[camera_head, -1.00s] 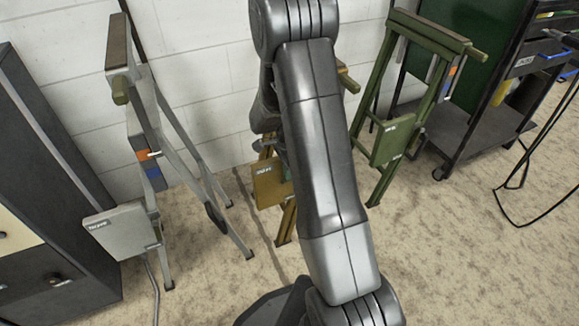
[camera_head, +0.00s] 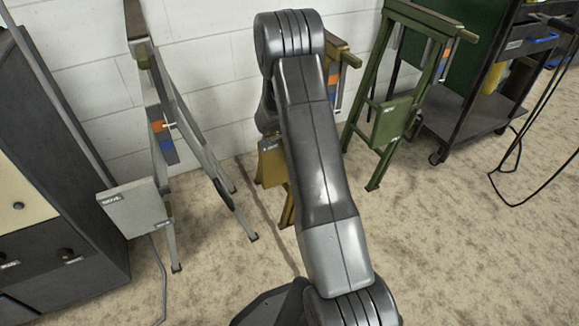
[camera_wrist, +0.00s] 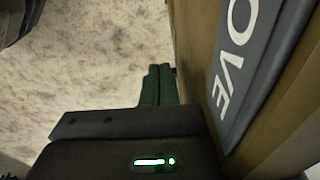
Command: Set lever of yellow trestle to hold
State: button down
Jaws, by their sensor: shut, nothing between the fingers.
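The yellow trestle (camera_head: 288,211) stands against the wall, largely hidden behind my arm in the head view. Its yellow plate (camera_head: 272,166) shows left of my arm. An orange and a blue mark (camera_head: 333,80) show right of my arm, with a thin pale bar beside them that may be its lever. In the wrist view, a yellow-brown surface (camera_wrist: 194,40) with a grey label (camera_wrist: 245,65) fills the right side; the letters "OVE" are readable. My gripper (camera_wrist: 158,84) has green fingers, shut and empty, just left of that surface. I cannot tell whether they touch it.
A grey trestle (camera_head: 190,130) stands to the left, a green trestle (camera_head: 393,122) to the right. A dark cabinet (camera_head: 95,262) is at far left. A dark cart (camera_head: 480,110) and hanging black cables (camera_head: 520,150) are at right. The carpet (camera_head: 460,260) in front is clear.

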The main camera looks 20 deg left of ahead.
jog(key=shift+w+d+f+b, duration=0.25)
jog(key=shift+w+f+b, duration=0.1)
jog(key=shift+f+b, duration=0.35)
jog(key=shift+w+d+f+t+h+b, duration=0.15)
jog(key=shift+w+d+t+h+b, duration=0.05)
jog(key=shift+t+h+b, duration=0.25)
